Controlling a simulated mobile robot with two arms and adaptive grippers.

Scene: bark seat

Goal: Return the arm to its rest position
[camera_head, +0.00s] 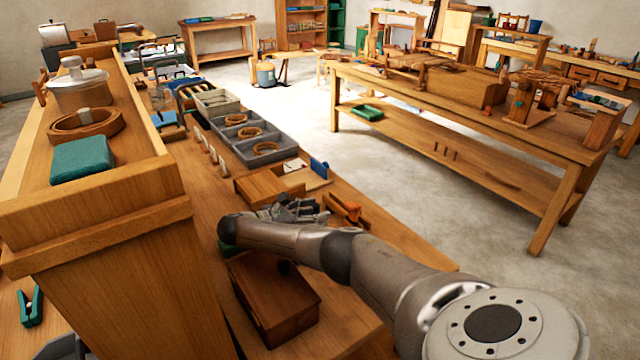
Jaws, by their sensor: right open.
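My right arm comes in from the lower right and reaches left across the workbench (360,215). My right gripper (297,208) is at the far end of the arm, low over the bench top, partly hidden behind my own forearm. Its grey fingers are spread and I see nothing held between them. It is near an orange-handled wooden tool (345,208) on its right and a wooden box (265,188) behind it. I cannot tell whether the fingers touch either one. My left gripper is not in view.
A dark wooden box (272,297) stands close in front of my forearm. A raised wooden shelf (110,190) with a green box (82,159) rises on the left. Grey trays (262,150) lie farther back. A second bench (470,100) stands right, with open floor between.

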